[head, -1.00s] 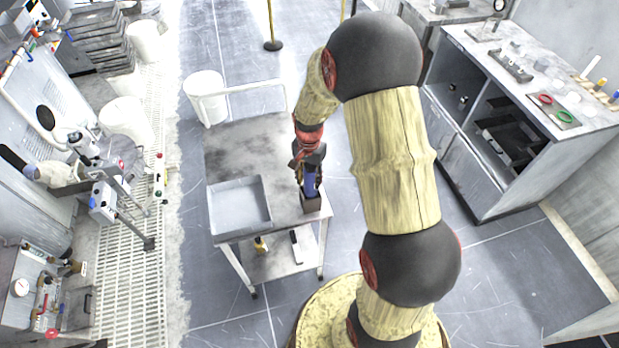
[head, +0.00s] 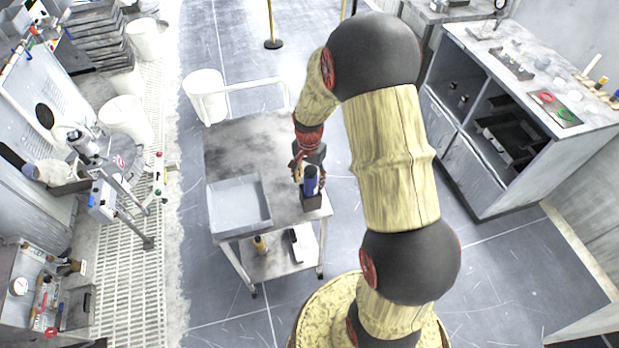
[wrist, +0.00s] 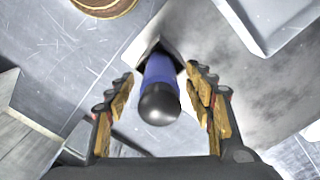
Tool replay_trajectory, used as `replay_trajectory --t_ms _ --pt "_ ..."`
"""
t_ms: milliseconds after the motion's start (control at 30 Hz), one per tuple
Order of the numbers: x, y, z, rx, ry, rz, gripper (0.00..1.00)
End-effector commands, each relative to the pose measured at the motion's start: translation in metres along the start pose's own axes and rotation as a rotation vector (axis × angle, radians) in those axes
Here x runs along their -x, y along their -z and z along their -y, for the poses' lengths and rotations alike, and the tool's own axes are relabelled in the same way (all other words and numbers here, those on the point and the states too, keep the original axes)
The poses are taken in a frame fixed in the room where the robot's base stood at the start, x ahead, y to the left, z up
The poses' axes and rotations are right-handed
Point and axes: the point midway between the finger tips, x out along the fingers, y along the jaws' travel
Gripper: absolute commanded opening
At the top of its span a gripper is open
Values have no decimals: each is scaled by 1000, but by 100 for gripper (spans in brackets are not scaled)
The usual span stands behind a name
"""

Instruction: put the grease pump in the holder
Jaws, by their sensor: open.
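The grease pump (head: 312,184) is a blue cylinder with a black rounded end. It stands with its lower end in the small dark box-shaped holder (head: 311,204) at the cart's near right corner. In the wrist view the pump (wrist: 160,70) points its black end at the camera, and part of the holder (wrist: 152,45) shows behind it. My gripper (head: 299,172) is by the pump's upper part in the head view. In the wrist view my gripper (wrist: 165,82) is open, one finger on each side of the pump, with visible gaps. The pump's lowest part is hidden inside the holder.
A grey open tray (head: 240,206) lies on the cart top (head: 245,145), left of the holder. Small items lie on the cart's lower shelf (head: 275,262). A workbench (head: 530,60) stands at right and a machine (head: 95,185) at left. The far cart top is clear.

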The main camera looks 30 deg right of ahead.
Motion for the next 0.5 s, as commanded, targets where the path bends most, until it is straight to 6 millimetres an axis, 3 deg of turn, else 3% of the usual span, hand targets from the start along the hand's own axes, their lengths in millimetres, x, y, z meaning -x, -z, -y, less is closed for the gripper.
replay_trajectory --t_ms 267,500 --pt "4 0 0 0 0 0 53" --pt "39 1 1 0 3 -3 53"
